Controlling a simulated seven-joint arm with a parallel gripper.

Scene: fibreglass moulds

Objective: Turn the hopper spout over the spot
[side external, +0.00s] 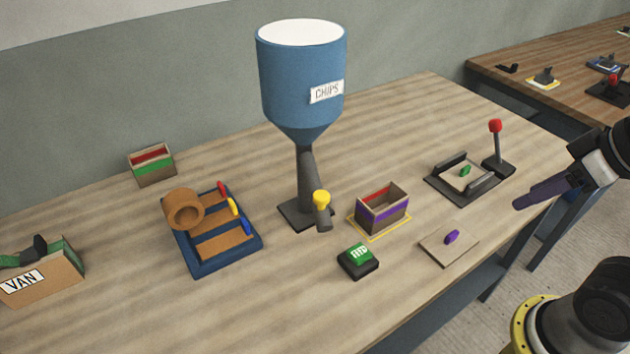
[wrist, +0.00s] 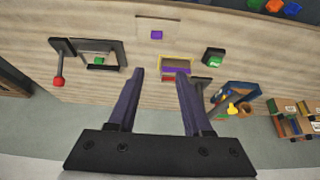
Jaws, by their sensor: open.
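The blue hopper (side external: 302,85), labelled CHIPS, stands on a grey post and dark base. Its grey spout (side external: 309,178) slants down toward the front, and a yellow knob (side external: 321,198) sits near its lower end. The spout's end is left of the yellow-outlined spot (side external: 382,238), not over it. An open box with red and purple bands (side external: 383,216) stands upright on that spot; it also shows in the wrist view (wrist: 176,65). My gripper (side external: 518,203) is open and empty, well right of the hopper. Its purple fingers (wrist: 160,76) are apart in the wrist view.
A green-topped button (side external: 358,259) sits in front of the spot. A blue tray with an orange cylinder (side external: 215,232) is left. A van box (side external: 42,276) stands far left.

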